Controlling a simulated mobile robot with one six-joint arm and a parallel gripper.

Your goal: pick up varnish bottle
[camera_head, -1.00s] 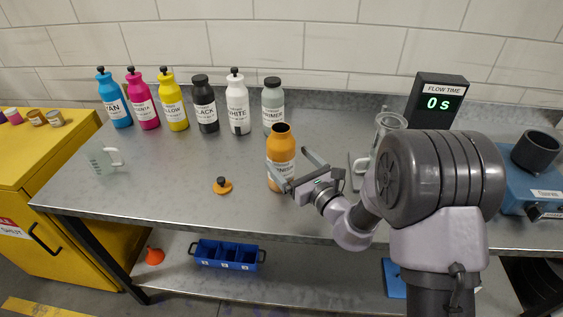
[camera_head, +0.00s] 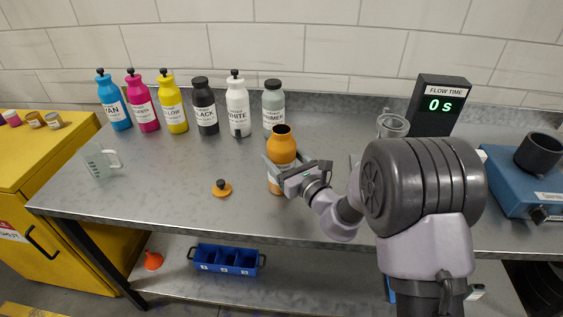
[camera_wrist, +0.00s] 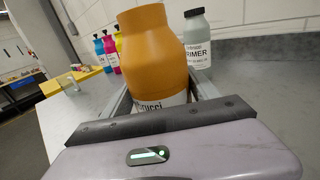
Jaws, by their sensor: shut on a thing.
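The varnish bottle is orange with a white label and an open neck; I take it to be the orange bottle (camera_head: 282,146) upright at the middle of the bench. My gripper (camera_head: 278,172) is shut on its lower body from the right side, and the fingers partly cover the label. In the wrist view the orange bottle (camera_wrist: 152,55) stands between the two fingers (camera_wrist: 160,100), its lower part hidden by my gripper. An orange cap with a dark knob (camera_head: 221,188) lies on the bench to the left of the bottle. I cannot tell whether the bottle touches the bench.
Several bottles stand in a row behind, with the grey primer bottle (camera_head: 273,107) closest. A clear measuring jug (camera_head: 99,162) stands at the left. A glass vessel (camera_head: 392,126) and the flow timer (camera_head: 440,106) reading 0 s are at the right. The front left bench is clear.

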